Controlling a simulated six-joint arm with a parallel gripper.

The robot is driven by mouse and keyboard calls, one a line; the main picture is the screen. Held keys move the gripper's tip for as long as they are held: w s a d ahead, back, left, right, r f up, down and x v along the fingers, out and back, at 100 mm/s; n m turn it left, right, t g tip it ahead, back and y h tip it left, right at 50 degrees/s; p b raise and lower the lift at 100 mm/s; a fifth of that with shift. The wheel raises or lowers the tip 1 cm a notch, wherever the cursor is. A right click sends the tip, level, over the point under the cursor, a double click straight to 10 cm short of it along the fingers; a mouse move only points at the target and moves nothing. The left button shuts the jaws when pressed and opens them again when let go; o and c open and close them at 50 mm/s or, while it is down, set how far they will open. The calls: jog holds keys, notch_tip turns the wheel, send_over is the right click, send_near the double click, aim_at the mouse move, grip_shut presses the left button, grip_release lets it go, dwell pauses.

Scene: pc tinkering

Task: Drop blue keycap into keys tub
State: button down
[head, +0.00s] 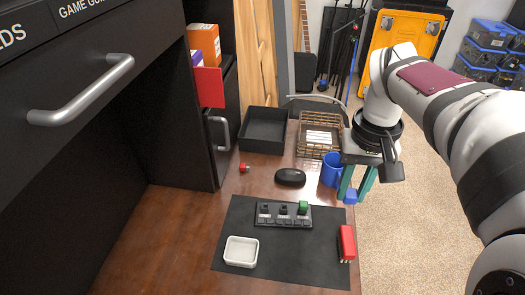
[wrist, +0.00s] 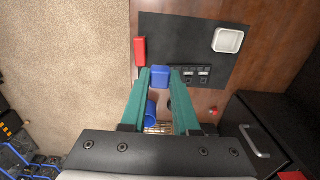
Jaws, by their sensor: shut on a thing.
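My gripper (head: 352,192) is shut on the blue keycap (head: 350,197), which is between the tips of the green fingers. The keycap also shows between the fingertips in the wrist view (wrist: 160,77). My gripper is held up at the right side of the desk, near the mat's far right corner. The keys tub, a small white square dish (head: 240,263), sits on the front left of the dark mat, well apart from the keycap. In the wrist view the tub (wrist: 228,40) is at upper right. It looks empty.
On the mat (head: 290,270), a key switch board (head: 283,216) carries a green keycap, and a red object (head: 346,243) lies at right. Behind are a mouse (head: 290,177), a red keycap (head: 244,168), a blue cup (head: 330,170), a black tray (head: 262,145) and a wire basket (head: 319,150).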

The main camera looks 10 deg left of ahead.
jog(key=a+f+n, duration=0.3)
jog(key=a+f, duration=0.3)
jog(key=f, duration=0.1)
jog(key=a+f+n, duration=0.3)
jog(key=a+f, duration=0.4)
jog(key=s+a+f+n, duration=0.1)
jog(key=a+f+n, duration=0.2)
jog(key=a+f, duration=0.3)
jog(key=shift+a+f, duration=0.25)
jog(key=shift+f, duration=1.3)
jog(key=c, duration=0.6)
grip_release()
